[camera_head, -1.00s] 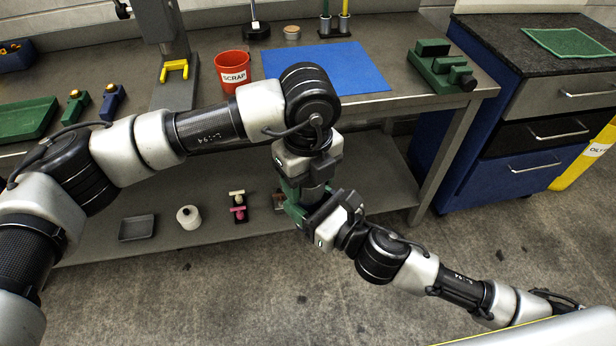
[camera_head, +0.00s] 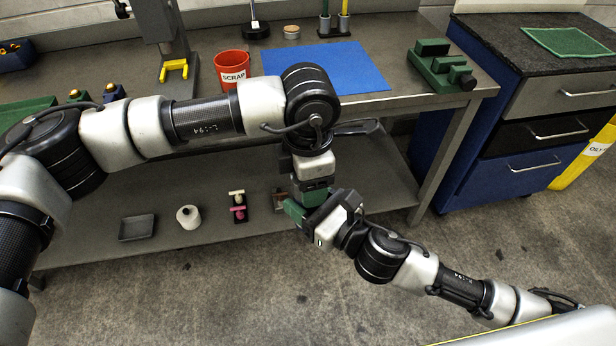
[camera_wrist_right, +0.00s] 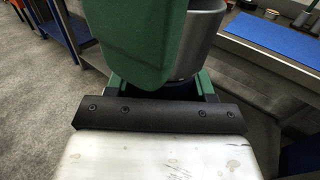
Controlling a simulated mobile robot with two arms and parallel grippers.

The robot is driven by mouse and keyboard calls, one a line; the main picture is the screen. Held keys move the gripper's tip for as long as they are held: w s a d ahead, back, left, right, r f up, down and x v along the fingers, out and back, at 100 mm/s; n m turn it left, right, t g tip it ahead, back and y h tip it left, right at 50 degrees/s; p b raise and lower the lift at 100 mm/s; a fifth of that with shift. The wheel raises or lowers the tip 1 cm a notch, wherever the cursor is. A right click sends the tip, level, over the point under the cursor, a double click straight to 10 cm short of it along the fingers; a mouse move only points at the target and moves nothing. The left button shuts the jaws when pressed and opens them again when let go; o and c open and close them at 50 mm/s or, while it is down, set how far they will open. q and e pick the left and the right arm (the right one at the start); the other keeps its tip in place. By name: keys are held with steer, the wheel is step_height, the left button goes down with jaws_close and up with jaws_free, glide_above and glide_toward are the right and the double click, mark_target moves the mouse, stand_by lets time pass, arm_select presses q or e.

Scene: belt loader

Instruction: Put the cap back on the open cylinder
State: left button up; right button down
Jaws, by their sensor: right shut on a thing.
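My right gripper (camera_head: 302,212) has green fingers and comes from the lower right, in front of the bench's lower shelf. In the right wrist view, it is shut on a grey round-walled thing (camera_wrist_right: 201,42), which looks like the cylinder; a green finger covers much of it and its top is out of frame. My left gripper (camera_head: 314,184) points down right above the right one, the two overlapping in the head view. Its fingertips are hidden, so I cannot tell whether it holds anything. I cannot make out the cap.
On the bench are a red SCRAP cup (camera_head: 232,66), a blue mat (camera_head: 335,66), a small tan disc (camera_head: 291,32) and a green fixture (camera_head: 440,65).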

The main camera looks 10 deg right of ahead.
arm_select(q)
steer(key=m, duration=0.4)
steer(key=shift+w, duration=0.1)
steer(key=m, duration=1.3)
steer(key=shift+w+m, duration=0.1)
steer(key=shift+m, duration=0.2)
steer(key=o, duration=1.1)
step_height(320, 180, up, 12)
steer(key=shift+d+f, duration=0.1)
